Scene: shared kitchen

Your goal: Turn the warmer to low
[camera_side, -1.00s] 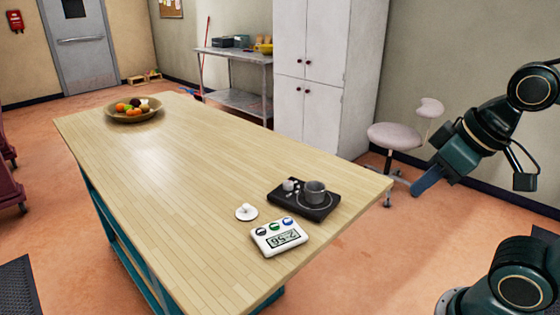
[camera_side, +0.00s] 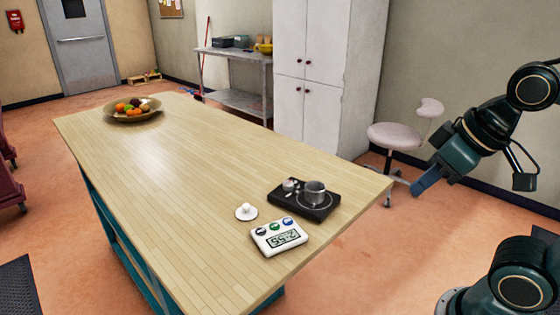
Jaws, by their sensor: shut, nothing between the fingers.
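The warmer (camera_side: 304,209) is a flat black plate unit near the right end of the wooden table. My gripper (camera_side: 418,189) is shut and empty, pointing down and left. In the picture it is to the right of the table's right corner, apart from the warmer.
A white timer (camera_side: 279,237) with several buttons lies in front of the warmer, and a white lid-like disc with a knob (camera_side: 246,212) lies left of it. A fruit bowl (camera_side: 133,112) is at the table's far end. The table (camera_side: 190,190) is clear between. A stool (camera_side: 396,136) stands behind my gripper.

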